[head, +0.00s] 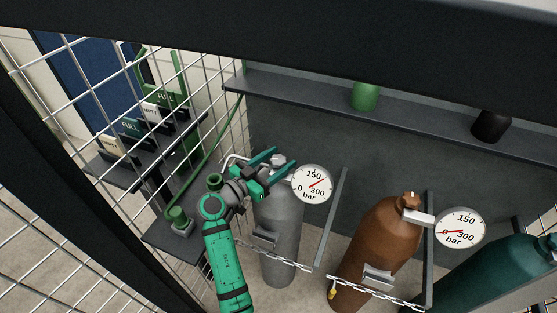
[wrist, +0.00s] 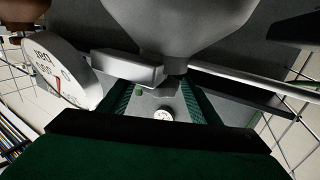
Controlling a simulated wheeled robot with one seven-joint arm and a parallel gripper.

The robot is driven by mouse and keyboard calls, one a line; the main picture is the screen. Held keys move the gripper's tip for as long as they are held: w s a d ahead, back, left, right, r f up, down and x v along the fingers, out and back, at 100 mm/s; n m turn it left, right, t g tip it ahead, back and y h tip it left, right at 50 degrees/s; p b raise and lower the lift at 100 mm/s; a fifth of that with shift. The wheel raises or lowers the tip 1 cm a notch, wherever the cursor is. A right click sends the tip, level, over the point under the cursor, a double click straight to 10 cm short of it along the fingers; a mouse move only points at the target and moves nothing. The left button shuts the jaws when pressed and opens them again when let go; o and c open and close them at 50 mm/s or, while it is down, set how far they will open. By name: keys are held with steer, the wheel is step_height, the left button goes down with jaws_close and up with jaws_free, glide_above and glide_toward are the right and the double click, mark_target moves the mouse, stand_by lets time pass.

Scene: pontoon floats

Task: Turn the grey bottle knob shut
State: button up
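The grey bottle (head: 280,225) stands upright behind the chain in the head view. Its grey knob (head: 279,160) is at the top, beside the round gauge (head: 312,184). The wrist view looks closely at the bottle's shoulder (wrist: 180,25), with the grey knob (wrist: 160,101) below it and the gauge (wrist: 58,75) at the left. My gripper (head: 274,167) is at the bottle's top, its green fingers apart on either side of the knob. The wrist view also shows a finger to each side of it. Contact with the knob cannot be made out.
A brown bottle (head: 385,240) with its own gauge (head: 460,229) stands to the right, and a teal bottle (head: 490,275) farther right. A shelf (head: 420,121) runs along the back wall. Wire mesh (head: 60,150) lies at the left. A chain (head: 375,291) crosses the bottles' front.

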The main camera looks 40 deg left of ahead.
mark_target(278, 159)
steer(key=shift+r, duration=0.35)
step_height(278, 159, up, 2)
steer(key=shift+r, duration=0.2)
steer(key=s+d+r, duration=0.8)
steer(key=s+r, duration=0.2)
steer(key=s, duration=0.1)
steer(key=shift+s, duration=0.25)
steer(key=shift+a, duration=0.15)
